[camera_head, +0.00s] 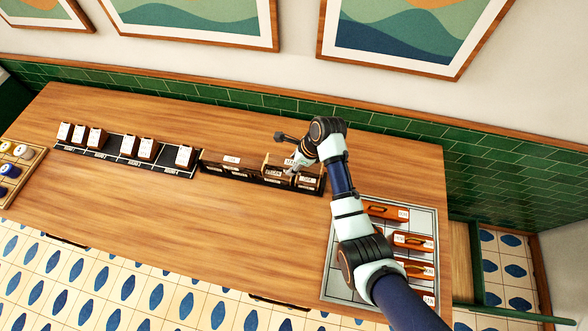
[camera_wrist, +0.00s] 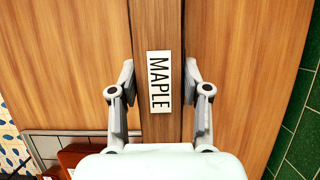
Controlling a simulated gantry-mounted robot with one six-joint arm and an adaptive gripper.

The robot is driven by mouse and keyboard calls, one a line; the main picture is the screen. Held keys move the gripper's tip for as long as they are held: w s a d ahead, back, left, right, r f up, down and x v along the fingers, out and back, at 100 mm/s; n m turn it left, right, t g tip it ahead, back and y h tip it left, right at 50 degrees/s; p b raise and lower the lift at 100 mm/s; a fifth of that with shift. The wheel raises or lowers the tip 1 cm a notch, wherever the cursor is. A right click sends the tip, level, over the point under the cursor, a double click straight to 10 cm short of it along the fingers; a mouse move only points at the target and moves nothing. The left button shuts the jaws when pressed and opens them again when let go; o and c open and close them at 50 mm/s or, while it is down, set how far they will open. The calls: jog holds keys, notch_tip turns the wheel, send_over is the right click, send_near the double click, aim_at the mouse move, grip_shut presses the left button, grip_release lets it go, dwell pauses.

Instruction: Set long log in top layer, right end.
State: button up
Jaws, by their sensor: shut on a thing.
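My gripper (camera_wrist: 162,88) is shut on a brown wooden log (camera_wrist: 160,20) with a white label reading MAPLE. The log runs up and down in the wrist view, with a finger on each side of its label. In the head view my gripper (camera_head: 297,168) is over the right end of a dark rack (camera_head: 218,171). Labelled wooden pieces (camera_head: 308,181) sit in this right part. The held log is hard to tell apart from the rack's pieces there, and I cannot tell whether it touches them. My wrist partly hides this end.
A black strip (camera_head: 172,163) with white-fronted blocks stands left of the rack. A wooden tray (camera_head: 22,152) is at the far left. The front table middle is clear.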

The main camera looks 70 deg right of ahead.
jog(key=shift+f+b, duration=0.3)
jog(key=shift+f, duration=1.7)
jog(key=shift+f, duration=0.6)
jog(key=o, duration=1.3)
jog(key=shift+r, duration=0.3)
jog(key=p+v, duration=0.1)
jog(key=v, duration=1.1)
jog(key=shift+r+p, duration=0.35)
jog(key=shift+p, duration=0.05)
